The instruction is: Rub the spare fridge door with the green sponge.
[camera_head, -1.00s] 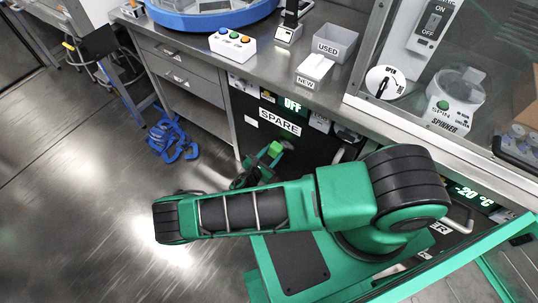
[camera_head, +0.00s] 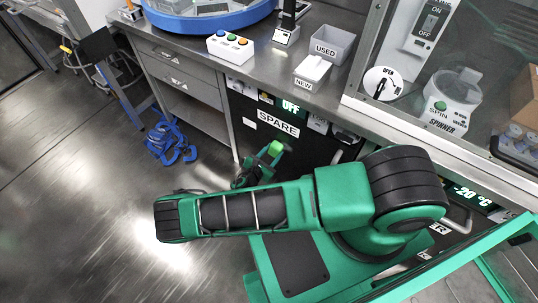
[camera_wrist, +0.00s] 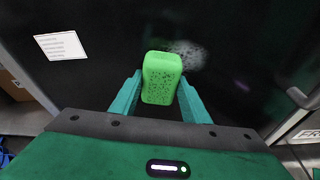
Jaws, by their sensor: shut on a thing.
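The green sponge (camera_wrist: 161,78) is between the two fingers of my gripper (camera_wrist: 160,98) in the wrist view, and the gripper is shut on it. The sponge also shows small in the head view (camera_head: 276,148), in front of the fridge. The spare fridge door (camera_wrist: 110,75) is a dark panel filling most of the wrist view. A whitish smudge (camera_wrist: 190,54) shows on it just beside the sponge's upper right. Whether the sponge touches the door I cannot tell. In the head view the fridge bears a SPARE label (camera_head: 278,123), and my arm hides its lower part.
The counter above holds a box with coloured buttons (camera_head: 230,46), a USED bin (camera_head: 333,44) and a NEW holder (camera_head: 312,70). A glass-fronted cabinet with a spinner (camera_head: 449,103) stands at right. Blue coiled material (camera_head: 170,142) lies on the floor at left. A door handle (camera_wrist: 300,97) shows at right.

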